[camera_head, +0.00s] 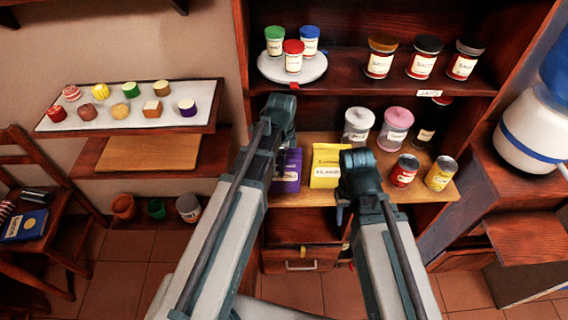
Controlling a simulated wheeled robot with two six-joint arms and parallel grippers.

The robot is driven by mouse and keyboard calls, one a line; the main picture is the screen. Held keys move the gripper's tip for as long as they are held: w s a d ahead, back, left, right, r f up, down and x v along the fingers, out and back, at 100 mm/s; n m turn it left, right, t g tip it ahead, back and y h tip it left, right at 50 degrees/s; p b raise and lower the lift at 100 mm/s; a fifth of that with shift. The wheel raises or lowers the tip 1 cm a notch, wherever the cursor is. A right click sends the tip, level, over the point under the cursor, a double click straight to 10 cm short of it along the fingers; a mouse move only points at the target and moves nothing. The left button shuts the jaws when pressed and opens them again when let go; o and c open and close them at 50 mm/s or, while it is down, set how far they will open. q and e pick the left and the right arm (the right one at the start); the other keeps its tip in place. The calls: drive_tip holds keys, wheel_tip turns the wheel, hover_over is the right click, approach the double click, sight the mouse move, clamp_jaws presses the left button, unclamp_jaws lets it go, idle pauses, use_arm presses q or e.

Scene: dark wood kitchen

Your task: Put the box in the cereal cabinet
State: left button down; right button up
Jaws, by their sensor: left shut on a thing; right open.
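A purple box (292,172) with a pale label stands upright at the left of the light wooden counter, partly hidden by my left arm. My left gripper (278,158) is at its left side and shut on it; the fingers are mostly hidden. A yellow box (326,166) with a "flakes" label stands just right of it. My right gripper (343,212) points down in front of the counter edge, right of the yellow box, open and empty. A dark wood cabinet (340,92) with open shelves rises behind; no cereal label is readable.
Jars (397,128) and cans (404,171) stand on the counter's right. The upper shelf holds a white turntable (272,68) with shakers and several labelled jars. A drawer (300,258) is below.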

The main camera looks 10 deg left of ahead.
use_arm(q)
drive_tip(key=shift+d+f+b, duration=0.1)
drive_tip(key=shift+f+b, duration=0.15)
drive_tip(key=shift+b, duration=0.05)
drive_tip(key=shift+c, duration=0.6)
unclamp_jaws()
drive_tip(key=shift+r, duration=0.1)
